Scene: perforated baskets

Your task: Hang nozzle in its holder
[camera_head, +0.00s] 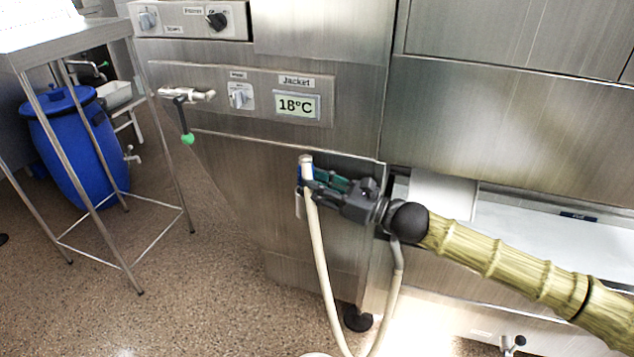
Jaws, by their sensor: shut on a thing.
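My gripper (312,181) reaches in from the right and is shut on the nozzle (306,161), which has a pale tip and a blue part beside the fingers. The nozzle is held roughly upright in front of the steel machine's lower front panel. A cream hose (318,250) runs down from it, loops near the floor and rises again behind my wrist. A small pale metal piece (298,205) shows just below the gripper; I cannot tell whether it is the holder or whether the nozzle touches it. The fingers partly hide the nozzle.
The machine carries a Jacket display (297,105) reading 18°C and a valve with a green-tipped lever (187,138). A steel stand (165,200) and a blue barrel (75,150) are at left. A white-lined trough (530,240) lies right. Open floor lies at lower left.

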